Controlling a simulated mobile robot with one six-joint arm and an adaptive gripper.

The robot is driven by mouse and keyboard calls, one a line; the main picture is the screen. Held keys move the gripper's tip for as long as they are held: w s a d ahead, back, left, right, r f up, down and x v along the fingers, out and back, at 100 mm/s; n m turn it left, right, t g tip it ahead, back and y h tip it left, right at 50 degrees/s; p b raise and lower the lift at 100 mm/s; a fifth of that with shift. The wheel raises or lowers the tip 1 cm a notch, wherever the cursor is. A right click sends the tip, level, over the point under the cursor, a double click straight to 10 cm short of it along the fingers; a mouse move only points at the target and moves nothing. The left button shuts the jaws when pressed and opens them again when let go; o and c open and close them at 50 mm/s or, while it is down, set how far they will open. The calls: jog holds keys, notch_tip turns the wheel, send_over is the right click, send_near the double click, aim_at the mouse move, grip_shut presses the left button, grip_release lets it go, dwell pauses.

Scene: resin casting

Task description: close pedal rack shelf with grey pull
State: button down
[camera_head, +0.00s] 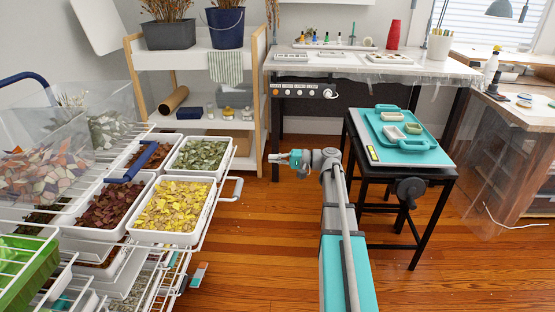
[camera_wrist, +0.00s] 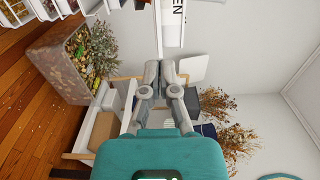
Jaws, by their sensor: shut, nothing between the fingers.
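The white wire rack (camera_head: 205,225) stands at the left in the head view, with petal trays on its extended upper shelf. A pale loop handle (camera_head: 233,190) sticks out from that shelf's right side. A small grey and red piece (camera_head: 199,275) shows lower on the rack's right side; I cannot tell whether it is the grey pull. My gripper (camera_head: 275,158) is shut and empty, in the air right of the rack and apart from it. In the wrist view its fingers (camera_wrist: 161,68) are together. The lower shelves are partly hidden by the trays.
A yellow petal tray (camera_head: 175,203) and a green leaf tray (camera_head: 200,154) sit near the rack's edge. A black stand (camera_head: 380,178) with a teal tray (camera_head: 437,157) stands right of my arm. Wooden floor (camera_head: 255,235) is clear between rack and arm.

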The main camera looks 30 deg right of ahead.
jog(key=x, duration=1.1)
jog(key=shift+w+a, duration=0.2)
jog(key=shift+a, duration=0.15)
dwell(0.6)
jog(key=shift+w+a, duration=0.1)
